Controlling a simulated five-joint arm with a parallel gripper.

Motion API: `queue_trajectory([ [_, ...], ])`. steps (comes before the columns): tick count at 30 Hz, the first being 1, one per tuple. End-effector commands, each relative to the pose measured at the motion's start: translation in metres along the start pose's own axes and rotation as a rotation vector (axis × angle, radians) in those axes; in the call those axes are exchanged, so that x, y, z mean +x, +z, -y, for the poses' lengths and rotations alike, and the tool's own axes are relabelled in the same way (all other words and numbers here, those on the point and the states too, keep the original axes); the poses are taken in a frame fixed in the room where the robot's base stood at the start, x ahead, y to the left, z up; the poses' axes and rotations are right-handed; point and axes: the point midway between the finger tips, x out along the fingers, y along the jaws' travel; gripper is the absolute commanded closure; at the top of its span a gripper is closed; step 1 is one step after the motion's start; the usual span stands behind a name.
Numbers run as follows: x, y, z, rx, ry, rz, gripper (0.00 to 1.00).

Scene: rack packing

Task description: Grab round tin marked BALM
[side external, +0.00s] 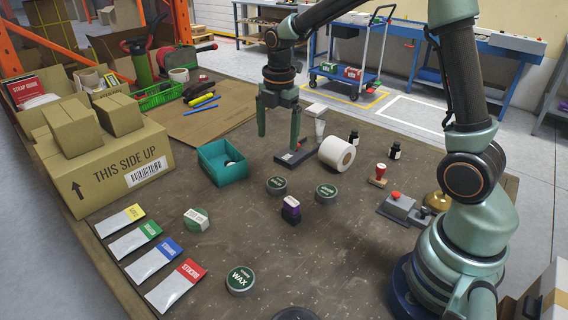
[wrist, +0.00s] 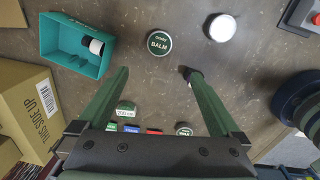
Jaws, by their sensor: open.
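The round green tin marked BALM (wrist: 159,43) lies flat in the wrist view, beyond and between my fingertips. In the side view this appears to be the tin (side external: 276,185) just right of the teal bin; its label is too small to read surely there. My gripper (side external: 279,138) is open, pointing down, raised above the table with nothing between its fingers. In the wrist view its two fingers (wrist: 157,74) stand wide apart. A second round tin (side external: 326,193) lies right of it; a glare-washed disc (wrist: 222,28) in the wrist view seems to be that tin.
A dark purple bottle (side external: 291,209) stands near the tins, close to my right fingertip in the wrist view (wrist: 188,73). The teal bin (side external: 224,170) holds a dark bottle. A WAX tin (side external: 240,280), sachets (side external: 175,286), a white roll (side external: 337,153) and a large carton (side external: 105,171) surround the work area.

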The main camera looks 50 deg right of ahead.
Motion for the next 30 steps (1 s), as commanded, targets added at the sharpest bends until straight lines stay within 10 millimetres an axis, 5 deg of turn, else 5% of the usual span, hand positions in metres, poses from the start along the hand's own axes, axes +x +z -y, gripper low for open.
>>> queue_trajectory([
  [8, 0.033, 0.008, -0.010, -0.217, -0.054, -0.018, 0.00],
  [18, 0.085, 0.007, -0.006, -0.224, -0.058, -0.019, 0.00],
  [30, 0.122, 0.007, -0.003, -0.222, -0.057, -0.019, 0.00],
])
